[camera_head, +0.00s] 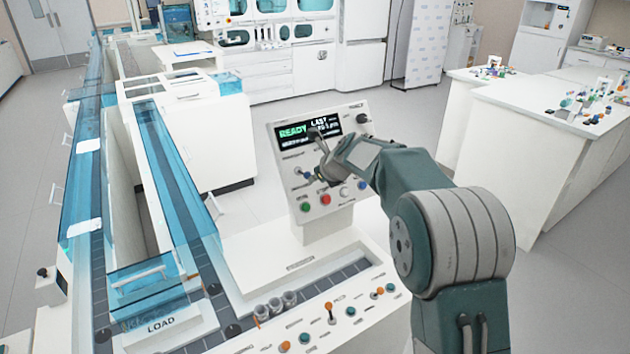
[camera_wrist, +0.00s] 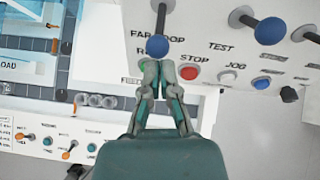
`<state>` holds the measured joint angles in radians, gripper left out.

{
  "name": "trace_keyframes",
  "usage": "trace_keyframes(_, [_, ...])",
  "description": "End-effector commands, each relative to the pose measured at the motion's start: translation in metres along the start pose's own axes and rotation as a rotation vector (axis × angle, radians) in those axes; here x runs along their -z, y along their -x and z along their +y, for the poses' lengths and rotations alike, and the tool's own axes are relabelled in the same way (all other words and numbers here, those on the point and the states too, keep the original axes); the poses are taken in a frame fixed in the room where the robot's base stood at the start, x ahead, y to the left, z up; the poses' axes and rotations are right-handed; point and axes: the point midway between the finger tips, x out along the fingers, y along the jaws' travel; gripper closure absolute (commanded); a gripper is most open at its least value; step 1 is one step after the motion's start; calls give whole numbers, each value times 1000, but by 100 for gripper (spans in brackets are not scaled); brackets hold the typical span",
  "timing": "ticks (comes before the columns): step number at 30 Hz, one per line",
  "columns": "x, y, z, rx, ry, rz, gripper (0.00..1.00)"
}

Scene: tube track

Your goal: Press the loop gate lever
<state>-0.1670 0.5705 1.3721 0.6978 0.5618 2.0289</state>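The white control panel (camera_head: 284,163) stands upright with a screen reading "READY". In the wrist view a dark lever with a blue ball knob (camera_wrist: 157,46) sticks out of the panel, beside lettering that looks like "FAR LOOP". This appears to be the loop gate lever. My gripper (camera_wrist: 160,66) is in front of the panel, its fingertips together just below the blue knob in the picture. I cannot tell whether they touch it. Nothing shows between the fingers. In the head view my gripper (camera_head: 317,137) covers part of the screen and the panel's middle.
A second blue-knobbed lever (camera_wrist: 270,31) and a red button (camera_wrist: 190,73) are close by on the panel. Below it, the console carries several small orange and teal switches (camera_head: 330,308) and clear tubes (camera_head: 275,304). A blue-covered track (camera_head: 170,165) runs along the left.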

Motion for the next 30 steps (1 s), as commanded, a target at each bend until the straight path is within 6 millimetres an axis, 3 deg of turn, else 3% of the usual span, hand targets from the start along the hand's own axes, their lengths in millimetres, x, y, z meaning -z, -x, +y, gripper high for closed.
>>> trace_keyframes(14, [-29,8,-5,1,1,-2,100])
trace_keyframes(30, [-36,16,-6,1,2,-2,100])
